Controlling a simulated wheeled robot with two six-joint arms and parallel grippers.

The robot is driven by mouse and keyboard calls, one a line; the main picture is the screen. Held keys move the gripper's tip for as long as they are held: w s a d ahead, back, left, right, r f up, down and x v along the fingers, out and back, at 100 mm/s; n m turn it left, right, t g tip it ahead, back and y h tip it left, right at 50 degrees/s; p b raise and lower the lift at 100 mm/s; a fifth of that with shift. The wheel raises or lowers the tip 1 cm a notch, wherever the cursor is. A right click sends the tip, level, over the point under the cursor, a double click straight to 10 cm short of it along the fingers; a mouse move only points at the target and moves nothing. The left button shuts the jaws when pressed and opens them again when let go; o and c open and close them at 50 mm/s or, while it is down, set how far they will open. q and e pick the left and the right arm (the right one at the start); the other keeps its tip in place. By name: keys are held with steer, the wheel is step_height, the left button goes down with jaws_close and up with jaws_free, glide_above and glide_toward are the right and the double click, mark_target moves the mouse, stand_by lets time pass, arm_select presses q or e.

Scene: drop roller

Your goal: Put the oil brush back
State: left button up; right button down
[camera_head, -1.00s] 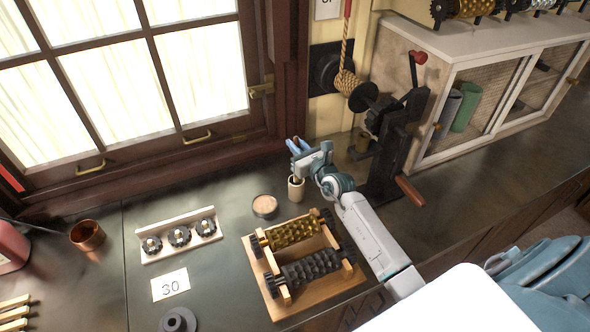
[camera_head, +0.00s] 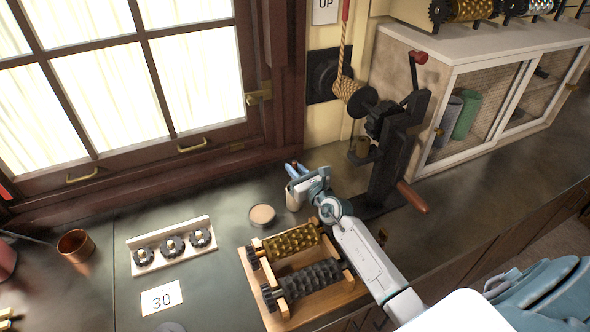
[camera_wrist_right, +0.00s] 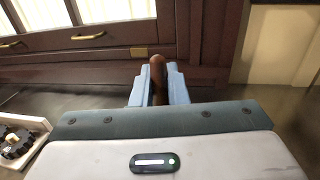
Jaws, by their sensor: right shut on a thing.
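My right gripper (camera_head: 292,170) is at the far side of the counter, near the window frame. It is shut on the brown handle of the oil brush (camera_wrist_right: 158,72), which stands up between the blue fingers in the right wrist view. A small cream pot (camera_head: 293,204) is just below the gripper in the head view, partly covered by it. The brush's lower end is hidden, so I cannot tell how deep it sits in the pot. My left gripper is not in view.
A wooden stand with a gold and a dark roller (camera_head: 308,279) is in front. A black crank machine (camera_head: 396,150) stands close on the right. A gear rack (camera_head: 172,246) and a "30" card (camera_head: 162,298) lie left.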

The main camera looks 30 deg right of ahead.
steer(key=c, duration=1.6)
jaws_free()
steer(key=shift+o, duration=0.8)
steer(key=shift+r+p, duration=0.2)
steer(key=shift+p, duration=0.15)
steer(key=s+d+p, duration=0.1)
steer(key=s+p, duration=0.1)
steer(key=s, duration=1)
